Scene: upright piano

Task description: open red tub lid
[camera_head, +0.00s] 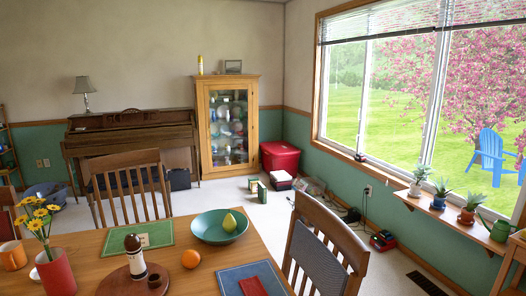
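The red tub (279,165) stands on the floor in the far corner, between the wooden glass-door cabinet and the green lower wall under the window. Its red lid (279,148) lies on top and looks shut. The tub's lower front is partly hidden by a white and dark object. Neither of my grippers shows in the head view.
Books (257,188), a white and dark box (281,181) and clutter lie before the tub. A piano (132,140) stands left.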

